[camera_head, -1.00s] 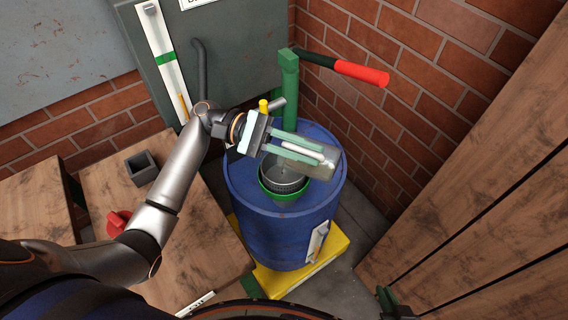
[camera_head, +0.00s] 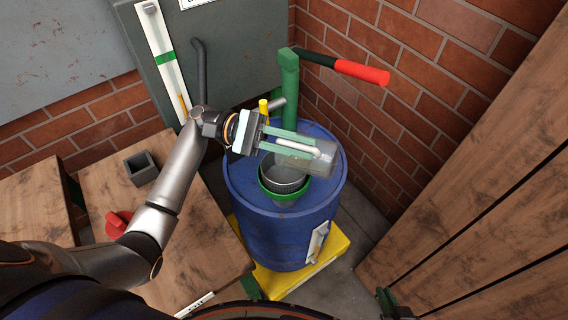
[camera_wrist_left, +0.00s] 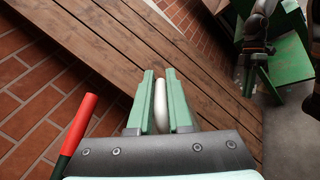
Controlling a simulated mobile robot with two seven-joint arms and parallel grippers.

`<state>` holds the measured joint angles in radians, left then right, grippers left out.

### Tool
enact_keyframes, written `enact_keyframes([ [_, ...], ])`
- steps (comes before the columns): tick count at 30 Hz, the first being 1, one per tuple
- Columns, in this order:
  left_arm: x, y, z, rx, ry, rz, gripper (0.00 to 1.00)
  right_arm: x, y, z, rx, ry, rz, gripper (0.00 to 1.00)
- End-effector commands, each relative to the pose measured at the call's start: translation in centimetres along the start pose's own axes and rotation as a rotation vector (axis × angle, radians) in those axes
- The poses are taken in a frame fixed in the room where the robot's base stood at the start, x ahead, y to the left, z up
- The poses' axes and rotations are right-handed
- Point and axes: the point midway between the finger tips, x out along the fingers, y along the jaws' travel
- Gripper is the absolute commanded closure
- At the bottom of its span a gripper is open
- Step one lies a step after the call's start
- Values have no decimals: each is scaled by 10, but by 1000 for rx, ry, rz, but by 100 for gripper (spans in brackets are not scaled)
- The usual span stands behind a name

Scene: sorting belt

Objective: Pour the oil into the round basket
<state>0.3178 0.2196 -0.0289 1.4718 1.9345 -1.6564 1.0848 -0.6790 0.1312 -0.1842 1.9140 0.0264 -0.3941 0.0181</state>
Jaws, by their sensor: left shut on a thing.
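My left gripper (camera_head: 312,147) is shut on the pale handle (camera_head: 298,146) of a clear, greyish jug (camera_head: 325,160). The jug is tipped on its side above the blue drum, and its body partly overlaps the round basket in the head view. I cannot make out oil in it or a stream from it. The round dark basket (camera_head: 283,179) sits in a green-rimmed funnel on the drum top. In the left wrist view the pale handle (camera_wrist_left: 161,85) lies between the green fingers. My right gripper (camera_head: 396,304) is partly in view at the bottom edge, its jaws unclear.
The blue drum (camera_head: 275,235) stands on a yellow base (camera_head: 340,248). A green post (camera_head: 290,90) with a red-ended lever (camera_head: 362,73) rises behind it. Brick walls and wooden boards (camera_head: 480,210) close off the right. A wooden table (camera_head: 100,185) is at left.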

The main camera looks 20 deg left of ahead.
Motion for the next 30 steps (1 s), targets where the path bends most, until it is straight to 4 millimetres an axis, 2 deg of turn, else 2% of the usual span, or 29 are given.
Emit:
enact_keyframes([
  [17,-12,3,2,1,-74,67,100,6,0,6,0,0,0,90],
  [30,-44,6,7,-1,-266,232,100,25,2,27,0,0,0,90],
])
